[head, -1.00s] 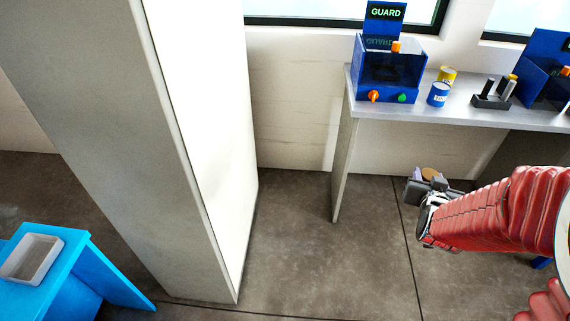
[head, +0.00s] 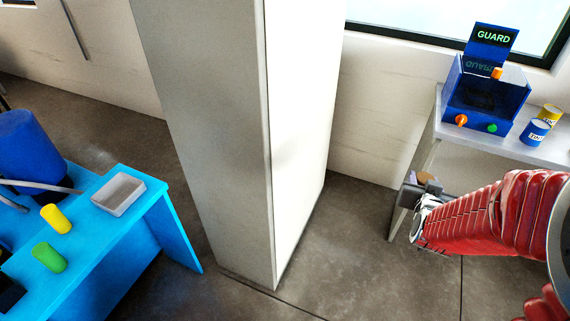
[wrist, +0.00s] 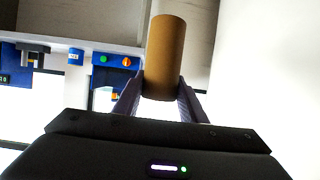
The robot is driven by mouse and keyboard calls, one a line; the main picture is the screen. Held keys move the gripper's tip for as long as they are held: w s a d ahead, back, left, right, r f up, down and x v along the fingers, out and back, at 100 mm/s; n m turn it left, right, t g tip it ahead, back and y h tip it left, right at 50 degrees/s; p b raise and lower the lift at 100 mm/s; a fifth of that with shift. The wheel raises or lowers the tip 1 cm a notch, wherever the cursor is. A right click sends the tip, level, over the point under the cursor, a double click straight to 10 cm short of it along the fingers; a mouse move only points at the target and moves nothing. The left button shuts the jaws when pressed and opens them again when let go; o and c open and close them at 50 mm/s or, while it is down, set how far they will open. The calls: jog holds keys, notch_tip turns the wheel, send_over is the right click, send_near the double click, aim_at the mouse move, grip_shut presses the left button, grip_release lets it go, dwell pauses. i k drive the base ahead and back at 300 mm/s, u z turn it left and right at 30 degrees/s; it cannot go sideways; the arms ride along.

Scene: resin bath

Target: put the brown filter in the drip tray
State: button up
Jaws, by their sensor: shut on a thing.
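The brown filter (wrist: 165,55) is a plain brown cylinder held between the two fingers of my gripper (wrist: 160,95) in the wrist view. In the head view my gripper (head: 420,183) is at the right, in front of the grey bench, and a small part of the brown filter (head: 427,178) shows at its end. The drip tray (head: 119,193) is a shallow grey tray on the blue table at the left. It looks empty. My gripper is far to the right of it.
A tall pale pillar (head: 215,150) stands between my gripper and the blue table (head: 165,220). The grey bench (head: 440,130) carries a blue guard box (head: 486,95) and cans.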

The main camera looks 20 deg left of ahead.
aim_at(120, 196)
jog(key=u, duration=0.7)
jog(key=i, duration=0.3)
jog(key=u, duration=2.1)
jog(key=k, duration=0.65)
jog(key=i, duration=0.3)
jog(key=u, duration=0.05)
